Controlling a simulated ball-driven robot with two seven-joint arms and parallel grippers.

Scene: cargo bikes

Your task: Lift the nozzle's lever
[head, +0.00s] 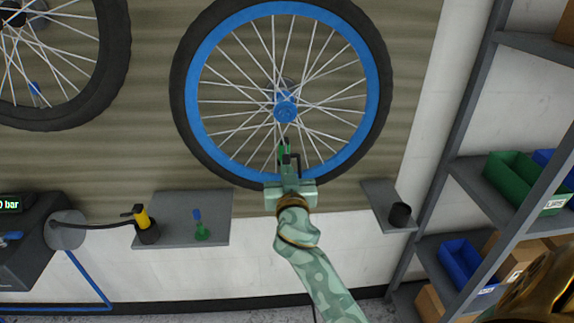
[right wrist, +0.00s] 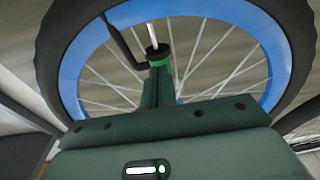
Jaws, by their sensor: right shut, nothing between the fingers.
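A yellow nozzle (head: 142,217) with a dark lever-like piece at its upper left stands in a black cup on the left shelf, in the head view. A black hose joins it to the gauge unit. My right gripper (head: 290,152) is shut and empty, in front of the lower rim of the blue-rimmed wheel (head: 190,95), well to the right of the nozzle. In the right wrist view, a green-banded part (right wrist: 162,62) with a pale stem and an angled dark bar shows at the fingers; I cannot tell what it is. My left gripper is out of view.
The left shelf (head: 180,232) also bears a green stand with a blue top (head: 200,228). A right shelf (head: 375,192) holds a black cup (head: 400,214). Another wheel (head: 122,45) hangs at left. A rack with green (head: 520,182) and blue bins (head: 466,266) stands at right.

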